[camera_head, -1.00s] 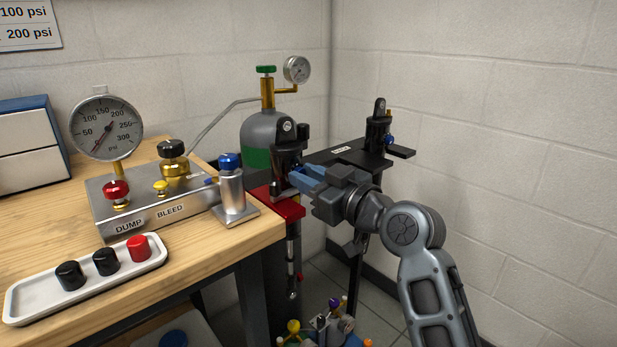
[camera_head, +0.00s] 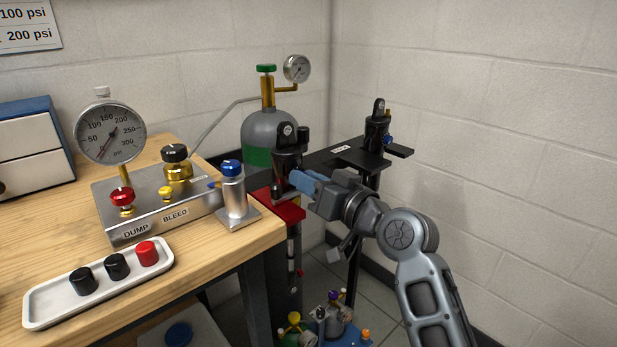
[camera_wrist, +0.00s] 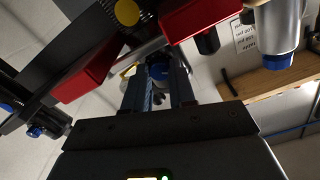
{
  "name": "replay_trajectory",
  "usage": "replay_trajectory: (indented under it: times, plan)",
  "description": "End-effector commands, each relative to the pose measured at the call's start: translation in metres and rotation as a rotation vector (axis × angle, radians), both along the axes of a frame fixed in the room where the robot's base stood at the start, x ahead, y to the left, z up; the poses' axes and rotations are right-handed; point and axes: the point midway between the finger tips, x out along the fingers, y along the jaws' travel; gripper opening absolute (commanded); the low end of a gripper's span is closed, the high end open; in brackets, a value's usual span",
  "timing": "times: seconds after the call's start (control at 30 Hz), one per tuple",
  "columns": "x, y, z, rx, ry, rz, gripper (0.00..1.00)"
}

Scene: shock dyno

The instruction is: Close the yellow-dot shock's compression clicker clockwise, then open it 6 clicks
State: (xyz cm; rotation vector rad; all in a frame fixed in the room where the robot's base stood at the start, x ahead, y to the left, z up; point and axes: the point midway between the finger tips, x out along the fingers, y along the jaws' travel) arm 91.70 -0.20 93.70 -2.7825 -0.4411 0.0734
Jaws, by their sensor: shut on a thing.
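A dark shock (camera_head: 289,150) stands upright in a red clamp (camera_head: 291,211) at the bench's right corner. My gripper (camera_head: 294,181) reaches it from the right, its blue fingers at the shock's side. The red clamp jaws (camera_wrist: 88,70) are close on both sides. In the head view the fingers hide the knob. Click marks cannot be read.
A second dark shock (camera_head: 377,132) with a blue knob stands on a black stand behind. A gauge panel (camera_head: 150,215), a blue-topped silver cylinder (camera_head: 234,190) and a tray of caps (camera_head: 60,318) are on the bench. A grey-green gas bottle (camera_head: 258,130) stands behind the clamped shock.

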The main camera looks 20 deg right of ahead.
Motion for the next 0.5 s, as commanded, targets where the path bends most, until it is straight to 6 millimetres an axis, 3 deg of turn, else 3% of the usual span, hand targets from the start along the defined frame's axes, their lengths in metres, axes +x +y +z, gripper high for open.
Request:
replay_trajectory:
  times: [0.43,0.47,0.5]
  plan:
    - [-0.0001,-0.0004,-0.0001,0.011,0.003,-0.001,0.0]
    - [-0.0001,-0.0004,-0.0001,0.011,0.003,-0.001,0.28]
    - [-0.0001,-0.0004,-0.0001,0.011,0.003,-0.001,0.31]
